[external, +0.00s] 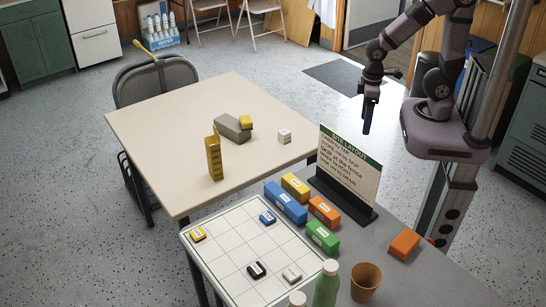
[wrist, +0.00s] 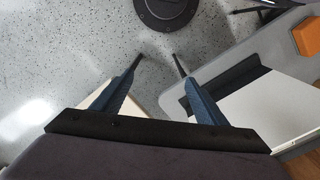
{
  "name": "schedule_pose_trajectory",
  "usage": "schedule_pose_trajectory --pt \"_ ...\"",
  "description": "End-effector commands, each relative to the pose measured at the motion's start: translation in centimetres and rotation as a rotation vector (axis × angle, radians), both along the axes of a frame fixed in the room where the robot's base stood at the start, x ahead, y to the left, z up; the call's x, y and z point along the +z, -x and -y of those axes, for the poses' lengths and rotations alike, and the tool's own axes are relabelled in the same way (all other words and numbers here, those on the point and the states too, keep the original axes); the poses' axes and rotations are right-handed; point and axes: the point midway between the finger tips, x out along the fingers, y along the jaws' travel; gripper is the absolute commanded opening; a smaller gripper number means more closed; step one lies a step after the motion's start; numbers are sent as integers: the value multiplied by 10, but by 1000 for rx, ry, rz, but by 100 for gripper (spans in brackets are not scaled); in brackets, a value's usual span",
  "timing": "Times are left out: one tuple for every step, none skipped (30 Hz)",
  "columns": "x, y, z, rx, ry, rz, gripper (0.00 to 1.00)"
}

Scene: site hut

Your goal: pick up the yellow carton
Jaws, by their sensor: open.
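A yellow carton (external: 295,186) with a white label lies on the grey table, behind a longer blue carton (external: 286,203) and left of the sign. My gripper (external: 368,120) hangs pointing down, well above table height, to the right of the yellow carton and apart from it. In the wrist view my gripper (wrist: 157,62) is open, with nothing between its fingers, only speckled floor behind them. The yellow carton does not show in the wrist view.
The sign (external: 350,165) stands between my gripper and the cartons. Orange (external: 324,210) and green (external: 323,237) cartons lie close by. Bottles and a cup (external: 366,282) stand in front.

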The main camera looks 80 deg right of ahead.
Motion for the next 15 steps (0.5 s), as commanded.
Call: schedule_pose_trajectory --pt "0 0 0 0 0 0 66" --pt "0 0 0 0 0 0 66" --pt "0 0 0 0 0 0 66" --pt "0 0 0 0 0 0 66" --pt "0 0 0 0 0 0 66" --pt "0 0 0 0 0 0 66" --pt "0 0 0 0 0 0 66" --pt "0 0 0 0 0 0 66" --pt "0 0 0 0 0 0 66" --pt "0 0 0 0 0 0 66" --pt "0 0 0 0 0 0 66" --pt "-1 -2 0 0 1 3 66" --pt "-2 -4 1 0 3 8 66" --pt "-4 -7 1 0 5 15 66" --pt "-7 -13 3 0 10 31 66"
